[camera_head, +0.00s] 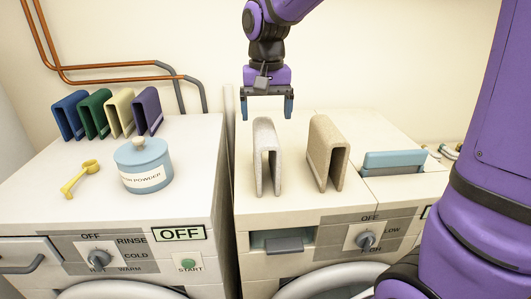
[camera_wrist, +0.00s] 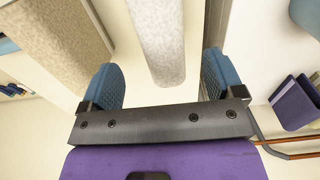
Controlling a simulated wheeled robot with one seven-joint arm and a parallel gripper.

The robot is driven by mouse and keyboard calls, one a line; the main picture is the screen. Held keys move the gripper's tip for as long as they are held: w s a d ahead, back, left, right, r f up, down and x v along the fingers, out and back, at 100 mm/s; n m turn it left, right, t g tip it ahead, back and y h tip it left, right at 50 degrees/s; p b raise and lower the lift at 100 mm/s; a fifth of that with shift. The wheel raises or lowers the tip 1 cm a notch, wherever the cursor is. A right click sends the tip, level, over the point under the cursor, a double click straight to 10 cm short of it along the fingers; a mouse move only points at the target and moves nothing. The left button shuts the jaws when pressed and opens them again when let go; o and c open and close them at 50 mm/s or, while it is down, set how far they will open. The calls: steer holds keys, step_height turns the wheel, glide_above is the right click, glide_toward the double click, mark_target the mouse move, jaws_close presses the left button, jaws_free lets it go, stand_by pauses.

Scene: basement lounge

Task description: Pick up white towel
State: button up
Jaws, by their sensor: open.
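The white towel (camera_head: 266,155) stands folded in an arch on top of the right-hand washing machine. My gripper (camera_head: 267,106) is above and just behind it, pointing down, open and empty. In the wrist view the white towel (camera_wrist: 158,40) lies ahead, between the lines of the two blue fingertips (camera_wrist: 160,88), and apart from them. A beige towel (camera_head: 327,152) stands beside the white one on the right; it also shows at the upper left of the wrist view (camera_wrist: 62,35).
Blue, green, cream and purple towels (camera_head: 147,110) stand on the left machine (camera_head: 200,160), with a blue powder jar (camera_head: 143,165) and a yellow scoop (camera_head: 80,180). A blue-grey box-like part (camera_head: 394,162) is right of the beige towel. Pipes (camera_head: 120,80) run along the wall.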

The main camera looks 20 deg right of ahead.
mark_target(265, 129)
steer(key=shift+a+f, duration=0.1)
steer(key=shift+f, duration=3.6)
steer(key=c, duration=1.1)
steer(key=shift+r, duration=0.2)
